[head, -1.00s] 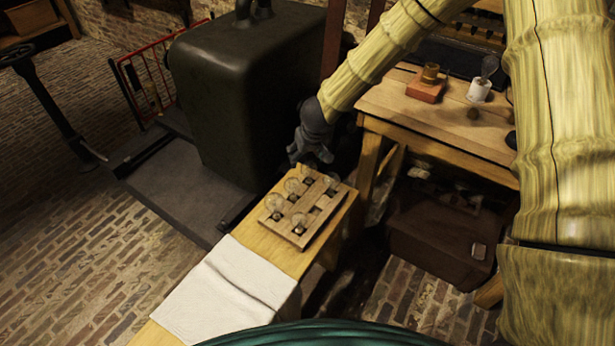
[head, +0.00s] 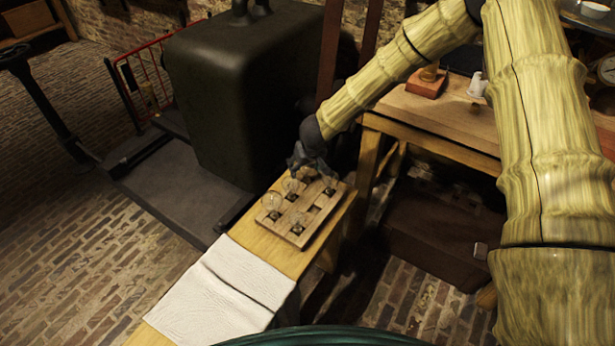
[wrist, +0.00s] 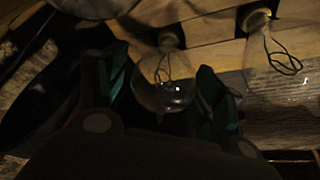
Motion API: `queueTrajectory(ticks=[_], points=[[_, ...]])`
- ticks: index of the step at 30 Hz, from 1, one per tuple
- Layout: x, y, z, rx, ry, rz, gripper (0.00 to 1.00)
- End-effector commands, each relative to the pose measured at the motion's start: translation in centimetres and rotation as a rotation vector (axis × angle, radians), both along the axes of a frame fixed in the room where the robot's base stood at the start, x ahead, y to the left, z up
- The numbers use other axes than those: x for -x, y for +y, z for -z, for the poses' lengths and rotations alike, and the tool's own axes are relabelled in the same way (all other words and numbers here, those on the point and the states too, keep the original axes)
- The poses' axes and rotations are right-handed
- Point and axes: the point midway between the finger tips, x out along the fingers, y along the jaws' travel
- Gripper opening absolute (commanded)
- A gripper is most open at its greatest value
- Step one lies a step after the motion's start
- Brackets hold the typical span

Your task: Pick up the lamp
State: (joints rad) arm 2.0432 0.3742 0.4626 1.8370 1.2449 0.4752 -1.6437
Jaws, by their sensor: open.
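Several clear glass lamps sit in a wooden rack (head: 312,212) on a narrow bench in the head view; one lamp (head: 272,201) is at the rack's left. My gripper (head: 308,162) is at the rack's far end, over the lamps there. In the wrist view my open gripper (wrist: 163,88) has one finger on each side of a lamp bulb (wrist: 165,82). The bulb's neck points toward the wooden rack strip. I cannot tell whether the fingers touch the glass. A second lamp (wrist: 278,68) is to the right, and part of another (wrist: 95,6) shows at the top left.
A white cloth (head: 222,290) lies on the bench's near part. A large dark metal cabinet (head: 240,100) stands close behind and left of my gripper. A wooden table (head: 440,118) with a small wooden block (head: 427,86) is to the right.

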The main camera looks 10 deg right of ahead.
Motion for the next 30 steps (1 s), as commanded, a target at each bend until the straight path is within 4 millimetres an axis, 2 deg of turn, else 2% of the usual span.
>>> queueTrajectory(ticks=[4,5,12,23,26,30], points=[[0.0,0.0,-0.1,0.000,0.000,0.000,0.68],[0.0,0.0,-0.1,0.000,0.000,0.000,0.65],[0.0,0.0,-0.1,0.000,0.000,0.000,0.22],[0.0,0.0,-0.7,0.000,-0.001,-0.001,0.21],[0.0,0.0,-1.8,0.000,-0.001,-0.001,0.21],[-0.1,0.0,-4.4,0.001,-0.002,-0.001,0.21]])
